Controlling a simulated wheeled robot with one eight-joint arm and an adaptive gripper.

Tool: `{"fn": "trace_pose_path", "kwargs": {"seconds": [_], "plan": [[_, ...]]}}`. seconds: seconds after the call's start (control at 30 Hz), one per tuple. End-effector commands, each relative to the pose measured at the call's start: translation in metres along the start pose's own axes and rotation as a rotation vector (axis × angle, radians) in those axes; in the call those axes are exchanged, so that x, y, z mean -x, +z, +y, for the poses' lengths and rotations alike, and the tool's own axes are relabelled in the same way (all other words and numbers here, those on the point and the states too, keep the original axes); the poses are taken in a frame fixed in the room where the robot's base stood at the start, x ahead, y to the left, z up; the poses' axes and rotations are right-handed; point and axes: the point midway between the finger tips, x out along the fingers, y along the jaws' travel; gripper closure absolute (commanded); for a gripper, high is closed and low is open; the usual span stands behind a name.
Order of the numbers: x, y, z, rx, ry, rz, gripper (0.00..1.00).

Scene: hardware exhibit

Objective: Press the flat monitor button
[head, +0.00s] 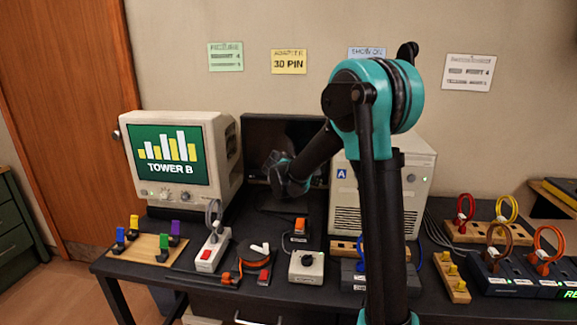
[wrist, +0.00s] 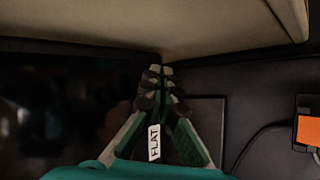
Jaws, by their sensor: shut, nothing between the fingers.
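The flat monitor (head: 262,130) has a dark screen and stands at the back of the desk, between the beige CRT and the beige tower. In the wrist view its dark screen (wrist: 55,115) fills the left side. A white label reading FLAT (wrist: 154,142) shows between my finger links. My gripper (wrist: 166,76) is shut and empty, with its fingertips close to the monitor's edge; contact cannot be told. In the head view my gripper (head: 278,165) is in front of the monitor's lower part. The monitor's button is not discernible, possibly hidden by my fingers.
The beige CRT (head: 222,150) showing TOWER B is to the left, and the beige tower (head: 420,165) is to the right, partly behind my arm. A power strip (head: 212,252), a grey box with a dial (head: 307,268) and an orange-topped piece (head: 300,226) stand in front.

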Motion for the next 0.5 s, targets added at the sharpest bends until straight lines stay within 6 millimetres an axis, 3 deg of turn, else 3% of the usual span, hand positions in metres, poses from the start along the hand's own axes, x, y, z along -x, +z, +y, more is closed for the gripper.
{"fn": "trace_pose_path", "kwargs": {"seconds": [0.5], "plan": [[0.0073, 0.0054, -0.0052, 0.000, 0.000, 0.000, 1.00]]}}
